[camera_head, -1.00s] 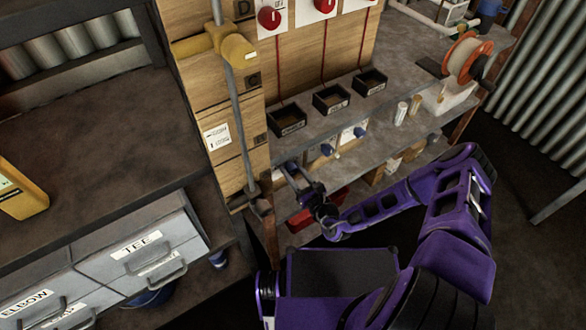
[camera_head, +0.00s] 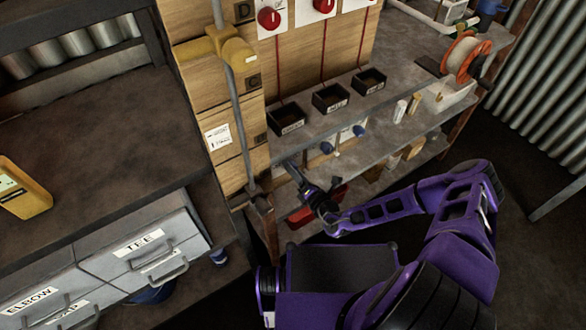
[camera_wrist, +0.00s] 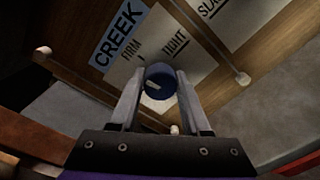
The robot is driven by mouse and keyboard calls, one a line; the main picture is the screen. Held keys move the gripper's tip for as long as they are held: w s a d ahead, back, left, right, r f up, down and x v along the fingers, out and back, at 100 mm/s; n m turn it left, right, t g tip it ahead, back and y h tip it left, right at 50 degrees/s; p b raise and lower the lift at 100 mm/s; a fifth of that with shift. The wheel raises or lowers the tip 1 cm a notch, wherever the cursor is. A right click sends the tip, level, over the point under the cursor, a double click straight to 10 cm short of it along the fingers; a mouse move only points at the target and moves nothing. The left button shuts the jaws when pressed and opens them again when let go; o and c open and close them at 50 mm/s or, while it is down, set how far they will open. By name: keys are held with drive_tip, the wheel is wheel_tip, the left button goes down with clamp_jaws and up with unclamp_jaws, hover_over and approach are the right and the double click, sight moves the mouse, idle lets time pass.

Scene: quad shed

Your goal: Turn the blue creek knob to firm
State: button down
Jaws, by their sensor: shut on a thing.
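The blue creek knob (camera_wrist: 160,81) sits between the two fingers of my gripper (camera_wrist: 160,92) in the wrist view, and the gripper is shut on it. A short pale mark shows on the knob's face, left of its middle. Beside it is a blue CREEK label (camera_wrist: 119,37) and a pale plate (camera_wrist: 140,62) with the words FIRM and TIGHT. I cannot tell which word the mark meets.
Two more blue knobs, one nearer (camera_head: 326,147) and one farther (camera_head: 359,130), lie right of my gripper under the shelf with black trays (camera_head: 331,98). A vertical pipe (camera_head: 240,130) stands close on the left. A red bin (camera_head: 318,210) is below my wrist.

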drive_tip(key=shift+m, duration=0.6)
drive_tip(key=shift+c, duration=1.8)
unclamp_jaws()
drive_tip(key=p+v, duration=0.1)
drive_tip(key=v, duration=1.6)
drive_tip(key=shift+s+d, duration=0.15)
drive_tip(key=shift+s, duration=0.05)
